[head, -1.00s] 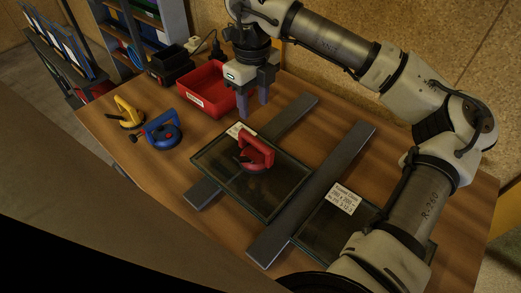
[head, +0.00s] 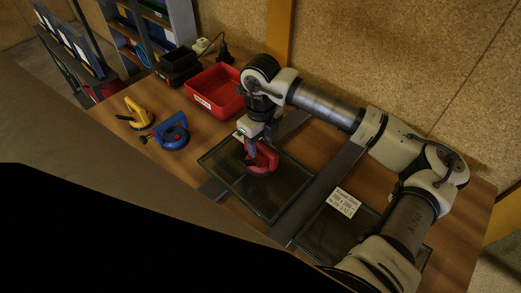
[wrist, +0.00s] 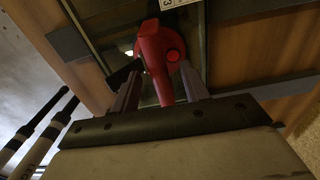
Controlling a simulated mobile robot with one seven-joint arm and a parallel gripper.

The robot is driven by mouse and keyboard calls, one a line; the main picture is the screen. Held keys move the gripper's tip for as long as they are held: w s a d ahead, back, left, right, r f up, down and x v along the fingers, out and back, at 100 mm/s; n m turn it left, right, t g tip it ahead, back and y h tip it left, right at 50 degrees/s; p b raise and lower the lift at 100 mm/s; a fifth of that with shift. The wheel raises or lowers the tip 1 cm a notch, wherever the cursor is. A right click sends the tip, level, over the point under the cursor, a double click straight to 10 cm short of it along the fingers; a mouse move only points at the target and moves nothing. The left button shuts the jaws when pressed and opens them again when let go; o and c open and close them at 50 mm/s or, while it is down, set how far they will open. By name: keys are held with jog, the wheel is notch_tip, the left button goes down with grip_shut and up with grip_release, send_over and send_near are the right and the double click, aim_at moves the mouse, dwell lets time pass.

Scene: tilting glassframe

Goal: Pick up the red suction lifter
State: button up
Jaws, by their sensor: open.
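The red suction lifter (head: 264,159) stands on a dark glass pane (head: 236,184) on the table. My gripper (head: 250,147) is low over it, at the lifter's left edge in the head view. In the wrist view the lifter's red handle (wrist: 156,57) reaches down between the two fingers of my gripper (wrist: 160,88), which are apart. I cannot tell whether either finger touches the handle. Part of the lifter is hidden behind my gripper in the head view.
A blue lifter (head: 172,133) and a yellow lifter (head: 138,116) stand on the left of the table. A red bin (head: 215,91) stands behind. Grey rails (head: 317,193) lie under and beside the panes. A second labelled pane (head: 338,226) is at right.

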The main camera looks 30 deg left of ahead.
grip_shut()
jog(key=shift+r, duration=0.15)
dwell(0.5)
notch_tip(320, 180, up, 20)
jog(key=b, duration=0.4)
